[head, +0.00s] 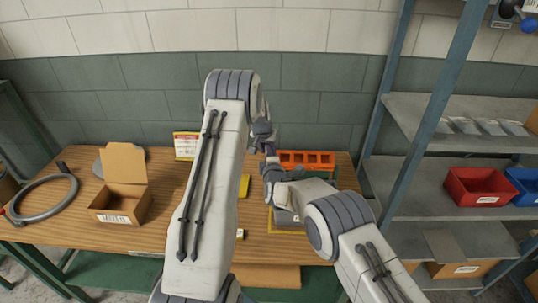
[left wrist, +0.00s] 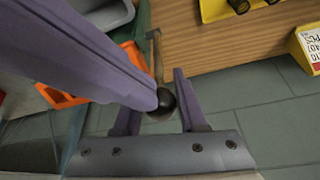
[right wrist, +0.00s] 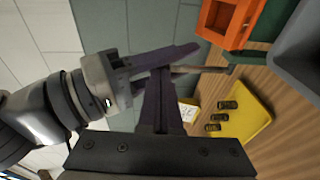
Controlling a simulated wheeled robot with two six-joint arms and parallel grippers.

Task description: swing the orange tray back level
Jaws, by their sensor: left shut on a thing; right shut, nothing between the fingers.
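The orange tray (head: 305,160) has several compartments and stands at the back of the bench. It also shows in the left wrist view (left wrist: 62,97) and the right wrist view (right wrist: 224,22); its tilt is hard to judge. My right gripper (right wrist: 160,78) is shut and empty, close beside the left gripper, left of the tray in the head view (head: 268,166). My arms hide part of the bench.
A yellow tray (right wrist: 245,128) with several dark coils lies on the bench. A grey bin-like part (head: 290,217) sits in front of the orange tray. An open cardboard box (head: 122,200) and a grey ring (head: 40,210) are at left. Shelves (head: 425,190) with a red bin (head: 480,186) stand right.

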